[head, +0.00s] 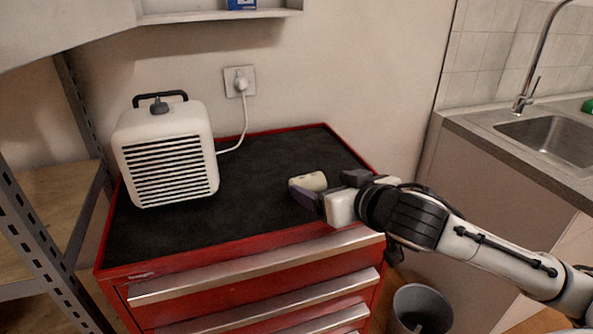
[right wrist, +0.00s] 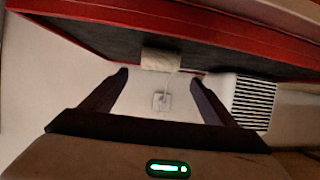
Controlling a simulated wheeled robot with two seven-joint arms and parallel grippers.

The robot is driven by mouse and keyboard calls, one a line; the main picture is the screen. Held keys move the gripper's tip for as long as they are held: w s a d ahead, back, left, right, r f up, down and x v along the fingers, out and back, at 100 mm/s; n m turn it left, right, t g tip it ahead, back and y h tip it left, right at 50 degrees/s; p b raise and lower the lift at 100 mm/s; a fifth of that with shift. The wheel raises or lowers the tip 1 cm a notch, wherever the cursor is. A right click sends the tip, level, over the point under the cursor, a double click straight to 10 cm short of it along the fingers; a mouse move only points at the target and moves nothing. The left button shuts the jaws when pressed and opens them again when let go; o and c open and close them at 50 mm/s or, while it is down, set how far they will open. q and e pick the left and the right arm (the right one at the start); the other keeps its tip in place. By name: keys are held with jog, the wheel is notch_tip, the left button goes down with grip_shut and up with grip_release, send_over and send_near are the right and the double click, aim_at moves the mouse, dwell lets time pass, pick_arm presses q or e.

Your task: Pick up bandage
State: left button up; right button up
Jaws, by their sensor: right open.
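The bandage (head: 311,181) is a small cream roll lying on the black top mat of the red tool cabinet, near its right side. My right gripper (head: 322,183) reaches in from the right, low over the mat, with its dark fingers apart. The near finger partly covers the bandage in the head view. In the right wrist view the picture is upside down, and the bandage (right wrist: 161,61) shows between the open fingertips (right wrist: 159,75) or just beyond them. Contact cannot be told. My left gripper is not in view.
A white heater (head: 165,152) with a black handle stands on the cabinet (head: 250,246) to the left, its cord running to a wall socket (head: 239,80). A sink (head: 550,135) is at the right. A grey bin (head: 421,308) stands below. The mat's middle is clear.

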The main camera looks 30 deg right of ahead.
aim_at(312, 184)
jog(key=x, duration=0.3)
jog(key=shift+w, duration=0.1)
jog(key=x, duration=0.3)
jog(key=f+x, duration=0.1)
jog(key=x, duration=0.2)
jog(key=shift+s, duration=0.3)
jog(key=c, duration=1.1)
